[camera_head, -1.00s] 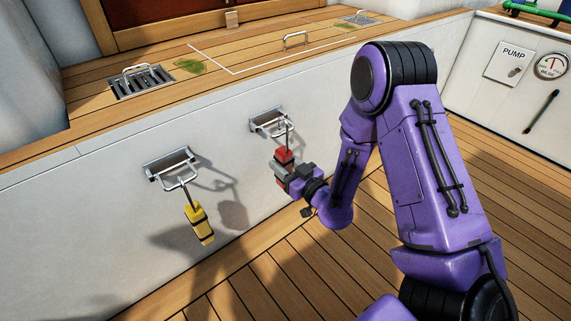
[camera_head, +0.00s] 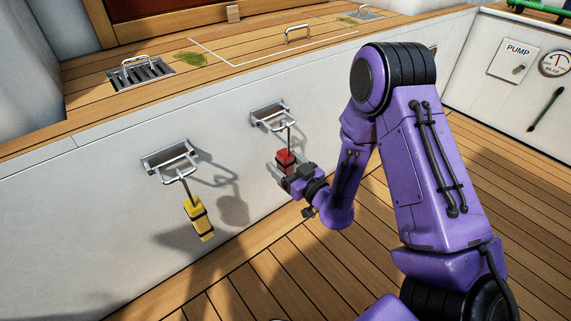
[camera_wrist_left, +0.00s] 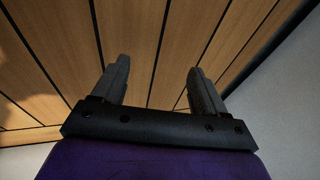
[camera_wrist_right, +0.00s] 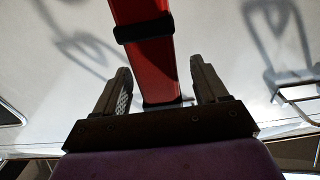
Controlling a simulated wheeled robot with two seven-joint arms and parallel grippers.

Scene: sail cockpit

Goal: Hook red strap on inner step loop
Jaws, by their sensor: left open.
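The red strap (camera_head: 284,158), a red block with black bands on a thin metal rod, hangs below the right-hand step loop (camera_head: 274,122) on the white wall. The rod's top meets the loop, but the exact hooking is too small to tell. My right gripper (camera_head: 282,171) is at the strap's lower part. In the right wrist view the red strap (camera_wrist_right: 147,60) stands between the open fingers (camera_wrist_right: 162,85), with gaps visible on both sides. My left gripper (camera_wrist_left: 158,78) is open and empty over wooden planks, outside the head view.
A yellow strap (camera_head: 199,218) hangs from the left-hand step loop (camera_head: 176,165). Above the wall is a wooden deck with a drain grate (camera_head: 140,76) and a metal handle (camera_head: 298,33). A pump panel (camera_head: 515,60) is at the right. The wooden floor below is clear.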

